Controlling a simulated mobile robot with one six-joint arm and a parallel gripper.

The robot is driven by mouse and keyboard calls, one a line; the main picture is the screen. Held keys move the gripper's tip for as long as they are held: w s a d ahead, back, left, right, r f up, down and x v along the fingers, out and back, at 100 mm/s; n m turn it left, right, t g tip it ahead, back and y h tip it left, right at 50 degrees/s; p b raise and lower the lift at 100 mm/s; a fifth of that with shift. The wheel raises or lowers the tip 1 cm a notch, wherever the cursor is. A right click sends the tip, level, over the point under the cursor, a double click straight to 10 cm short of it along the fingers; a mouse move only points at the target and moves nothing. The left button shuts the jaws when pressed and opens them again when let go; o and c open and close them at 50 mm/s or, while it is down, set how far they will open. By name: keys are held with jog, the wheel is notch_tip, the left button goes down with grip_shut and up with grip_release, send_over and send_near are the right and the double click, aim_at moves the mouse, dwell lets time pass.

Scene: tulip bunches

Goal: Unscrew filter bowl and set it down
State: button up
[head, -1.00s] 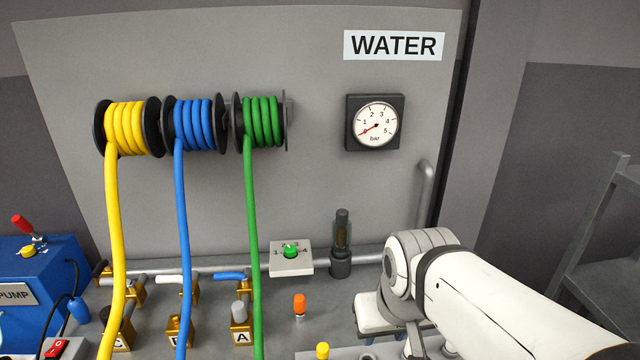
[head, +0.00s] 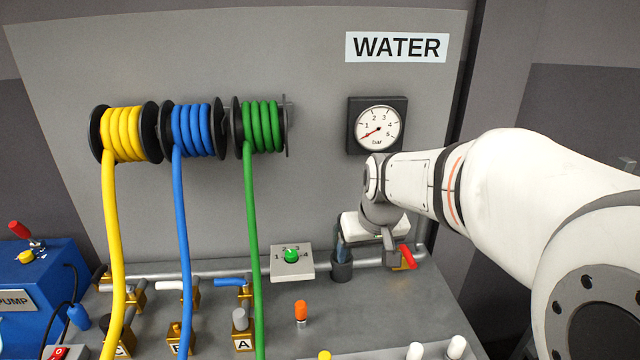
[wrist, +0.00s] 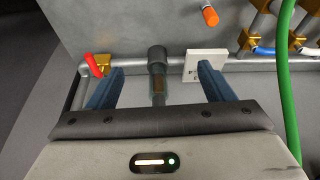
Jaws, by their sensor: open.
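The filter has a dark round base (head: 342,268) on the pipe, below the gauge in the head view. Its narrow, partly clear bowl (wrist: 157,84) with a dark end stands up from that base. In the head view my gripper (head: 352,244) hides most of the bowl from above. In the wrist view my gripper (wrist: 161,70) is open, with one blue finger on each side of the bowl. Gaps show on both sides, so the fingers look apart from it.
A red-handled valve (head: 407,257) sits close to the right of the filter. A square selector plate with a green knob (head: 291,257) is to the left. An orange-topped peg (head: 301,312) stands in front. The green hose (head: 250,220) hangs further left.

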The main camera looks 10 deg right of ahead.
jog(key=shift+n+t, duration=0.3)
jog(key=shift+n, duration=0.2)
jog(key=w+f, duration=0.1)
jog(key=w, duration=0.5)
jog(key=w+f+p, duration=0.1)
jog(key=w+f, duration=0.1)
jog(key=w, duration=0.5)
jog(key=w+f+p, duration=0.1)
jog(key=w+f, duration=0.1)
jog(key=w, duration=0.5)
jog(key=shift+d+f, duration=0.2)
jog(key=shift+d, duration=0.05)
jog(key=p+x, duration=0.2)
jog(key=x, duration=0.6)
jog(key=shift+w+a+p, duration=0.1)
jog(key=shift+p, duration=0.2)
jog(key=c, duration=1.1)
jog(key=shift+f+n+b, duration=0.15)
jog(key=shift+n+b, duration=0.15)
jog(key=shift+b, duration=0.45)
jog(key=n+y+b, duration=0.1)
jog(key=n+b, duration=0.2)
jog(key=b, duration=0.2)
jog(key=shift+y, duration=0.3)
